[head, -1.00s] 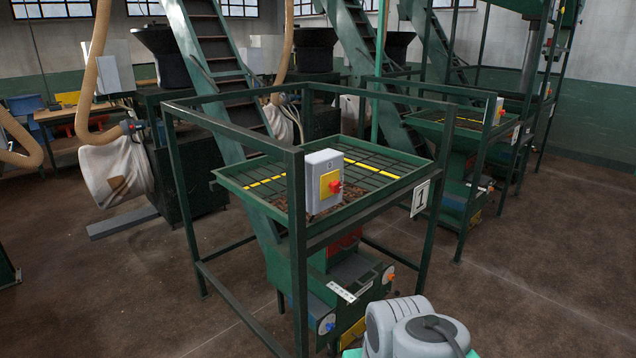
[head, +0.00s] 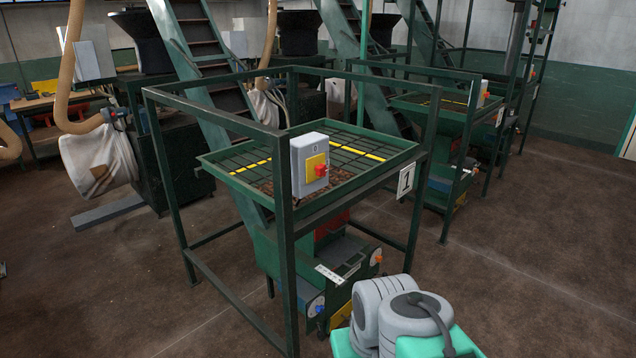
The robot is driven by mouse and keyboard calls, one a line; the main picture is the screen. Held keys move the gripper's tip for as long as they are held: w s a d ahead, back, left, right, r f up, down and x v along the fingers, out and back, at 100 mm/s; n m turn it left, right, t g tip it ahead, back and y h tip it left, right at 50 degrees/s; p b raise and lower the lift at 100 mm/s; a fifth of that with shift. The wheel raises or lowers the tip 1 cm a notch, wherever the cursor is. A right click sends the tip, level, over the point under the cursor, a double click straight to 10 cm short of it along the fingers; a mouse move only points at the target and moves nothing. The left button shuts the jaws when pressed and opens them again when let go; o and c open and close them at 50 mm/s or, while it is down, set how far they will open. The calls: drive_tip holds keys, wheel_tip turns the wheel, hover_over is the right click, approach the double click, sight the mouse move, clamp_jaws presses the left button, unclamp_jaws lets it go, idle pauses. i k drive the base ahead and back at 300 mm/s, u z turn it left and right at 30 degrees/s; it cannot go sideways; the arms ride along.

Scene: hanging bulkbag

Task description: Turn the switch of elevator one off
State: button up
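The switch of elevator one is a grey box (head: 308,165) with a yellow plate and a red knob (head: 321,170). It is mounted on the front corner post of a green metal frame (head: 288,240). A sign with the number 1 (head: 405,180) hangs on the right side of the same frame. The exact angle of the knob is too small to tell. My arm (head: 400,320), grey and light green, shows at the lower right, in front of and below the switch. My gripper's fingers are not in view.
A green grate tray (head: 225,163) with yellow stripes lies inside the frame. A second similar frame with its own switch (head: 483,92) stands behind to the right. A white bulk bag (head: 100,162) hangs at the left. The brown floor (head: 540,270) at right is clear.

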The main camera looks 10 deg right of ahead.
sight(321, 170)
drive_tip(key=u, duration=0.5)
drive_tip(key=k, duration=1.15)
drive_tip(key=z, duration=0.45)
drive_tip(key=i, duration=1.15)
drive_tip(key=u, duration=0.4)
drive_tip(key=i, duration=0.65)
drive_tip(key=u, duration=0.65)
